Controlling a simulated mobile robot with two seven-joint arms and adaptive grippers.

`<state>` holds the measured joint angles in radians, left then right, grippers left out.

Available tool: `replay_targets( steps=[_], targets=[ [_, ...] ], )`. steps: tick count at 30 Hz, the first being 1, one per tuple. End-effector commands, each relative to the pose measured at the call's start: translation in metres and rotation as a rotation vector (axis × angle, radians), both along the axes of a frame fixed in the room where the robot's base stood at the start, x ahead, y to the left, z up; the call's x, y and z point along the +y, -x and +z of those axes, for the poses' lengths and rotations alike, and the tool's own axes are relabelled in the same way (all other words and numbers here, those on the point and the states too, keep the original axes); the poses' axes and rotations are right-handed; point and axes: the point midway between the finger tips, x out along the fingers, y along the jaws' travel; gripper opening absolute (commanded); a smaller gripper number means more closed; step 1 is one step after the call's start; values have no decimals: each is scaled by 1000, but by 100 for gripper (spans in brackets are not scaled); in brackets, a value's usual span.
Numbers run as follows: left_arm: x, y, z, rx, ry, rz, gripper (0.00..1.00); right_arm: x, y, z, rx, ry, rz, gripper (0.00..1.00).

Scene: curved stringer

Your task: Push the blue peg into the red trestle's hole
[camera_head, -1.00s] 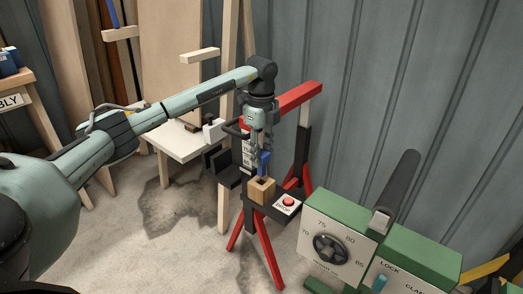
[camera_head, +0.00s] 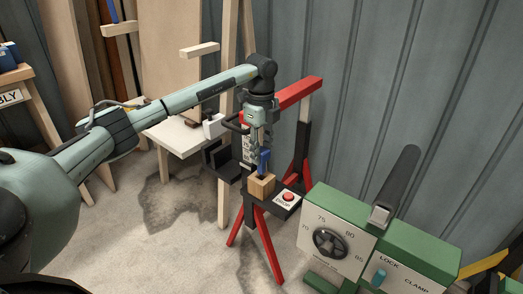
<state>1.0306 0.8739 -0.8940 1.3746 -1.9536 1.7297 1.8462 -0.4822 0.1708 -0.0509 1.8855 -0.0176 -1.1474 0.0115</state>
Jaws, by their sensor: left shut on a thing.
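The blue peg (camera_head: 264,159) is upright in my left gripper (camera_head: 260,148), which is shut on it and points down. The peg's lower end is at the top of a wooden block (camera_head: 262,186) on the black shelf of the red trestle (camera_head: 262,240). The hole is hidden, and I cannot tell how far the peg is in it. My right gripper is not in view.
A red button (camera_head: 288,197) sits on the shelf just right of the block. A green machine (camera_head: 350,245) with a dial and a black handle stands at the front right. A white table (camera_head: 178,137) is behind left. The concrete floor at left is clear.

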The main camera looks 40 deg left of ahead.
Motion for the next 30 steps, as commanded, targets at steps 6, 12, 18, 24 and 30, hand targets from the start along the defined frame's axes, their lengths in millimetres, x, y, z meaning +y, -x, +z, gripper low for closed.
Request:
replay_targets(
  steps=[6,12,18,24,30],
  targets=[
    [0,0,0,0,0,0,5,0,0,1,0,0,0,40],
    [0,0,0,0,0,0,5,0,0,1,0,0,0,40],
    [0,0,1,0,0,0,5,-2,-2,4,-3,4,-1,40],
    [0,0,1,1,0,0,5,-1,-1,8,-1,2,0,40],
    [0,0,0,0,0,0,5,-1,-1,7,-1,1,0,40]
  ],
)
